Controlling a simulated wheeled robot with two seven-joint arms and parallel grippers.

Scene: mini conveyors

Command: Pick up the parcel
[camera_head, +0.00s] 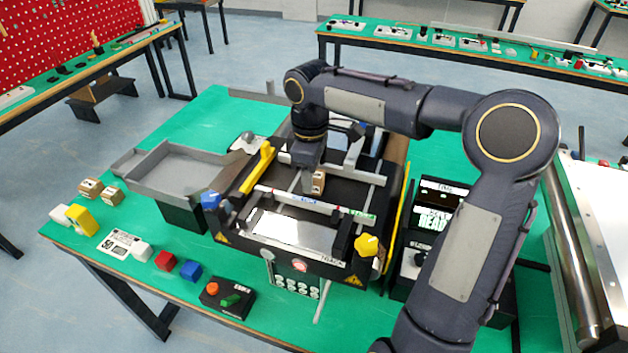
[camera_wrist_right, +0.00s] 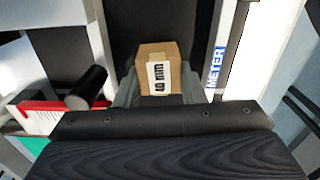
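The parcel (camera_head: 318,182) is a small brown box on the dark bed of the conveyor machine (camera_head: 345,195), in the middle of the head view. In the right wrist view the parcel (camera_wrist_right: 158,72) shows a white label reading "40 mm". My right gripper (camera_head: 311,172) points down at it from above. In the wrist view the right gripper's fingers (camera_wrist_right: 160,88) stand on both sides of the parcel and appear to touch it. The parcel's lower part is hidden behind the gripper body in that view. My left gripper is not in view.
Rails and a white-faced bar (camera_head: 310,201) cross the machine close to the parcel. A grey tray (camera_head: 185,170) stands to the left. A control box (camera_head: 228,297) sits in front.

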